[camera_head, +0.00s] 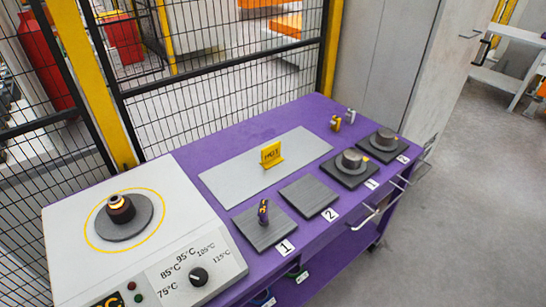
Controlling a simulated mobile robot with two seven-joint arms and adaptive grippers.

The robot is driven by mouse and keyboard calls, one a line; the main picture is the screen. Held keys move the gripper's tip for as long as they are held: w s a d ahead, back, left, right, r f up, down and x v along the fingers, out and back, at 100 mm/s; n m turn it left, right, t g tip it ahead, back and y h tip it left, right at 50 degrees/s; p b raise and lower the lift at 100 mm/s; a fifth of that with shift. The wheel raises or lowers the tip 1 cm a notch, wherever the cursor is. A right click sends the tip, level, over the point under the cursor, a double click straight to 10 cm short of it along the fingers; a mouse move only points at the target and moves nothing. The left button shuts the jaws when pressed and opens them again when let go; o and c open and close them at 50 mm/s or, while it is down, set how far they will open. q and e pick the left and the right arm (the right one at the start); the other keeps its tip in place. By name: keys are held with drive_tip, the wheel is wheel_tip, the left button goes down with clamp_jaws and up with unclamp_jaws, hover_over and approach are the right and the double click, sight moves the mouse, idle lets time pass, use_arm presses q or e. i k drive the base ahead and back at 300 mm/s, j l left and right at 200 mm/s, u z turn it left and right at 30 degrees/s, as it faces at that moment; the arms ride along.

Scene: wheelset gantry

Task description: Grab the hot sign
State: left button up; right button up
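The hot sign is a small yellow upright sign (271,154) with dark lettering. It stands on a light grey rectangular plate (225,182) on the purple bench top. Nothing touches the sign apart from the plate under it. Neither of my grippers shows in the head view.
A white heater (185,222) with a dial and a dark part on its round plate stands at the left. Dark square pads (308,197) line the bench's front, some bearing parts. Small metal pieces (336,123) stand behind. A black mesh fence (215,100) borders the back.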

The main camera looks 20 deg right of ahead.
sight(271, 155)
drive_tip(key=l+z, duration=0.35)
drive_tip(key=i+l+z, duration=0.15)
drive_tip(key=l+z, duration=0.15)
drive_tip(key=i+l+z, duration=0.15)
drive_tip(key=l+z, duration=0.2)
